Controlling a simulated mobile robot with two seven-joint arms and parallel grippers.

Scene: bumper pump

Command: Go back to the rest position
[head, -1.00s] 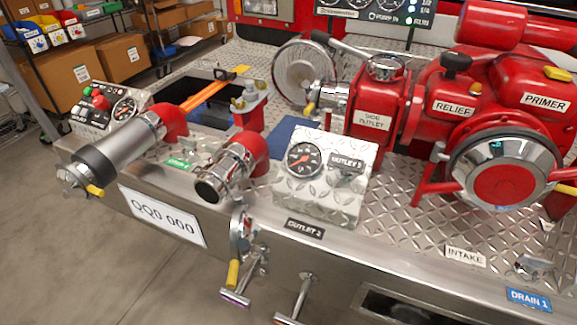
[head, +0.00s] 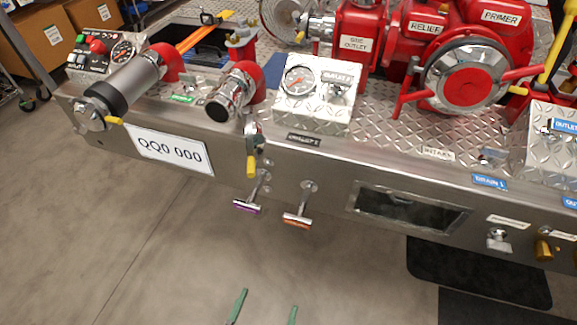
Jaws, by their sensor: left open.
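My left gripper (head: 267,299) shows at the bottom edge of the head view as two green fingertips, set well apart with bare floor between them. It is open and empty. It is below and in front of the pump's metal bumper (head: 330,170) in the picture, touching nothing. The rest of this gripper and its arm are out of the picture. My right gripper is not in view.
Two T-handles (head: 247,207) (head: 297,219) stick out of the bumper front above my left gripper. A yellow-tipped lever (head: 251,165) hangs at the bumper edge. A black mat (head: 478,272) lies at lower right. The grey floor (head: 120,260) is clear at lower left.

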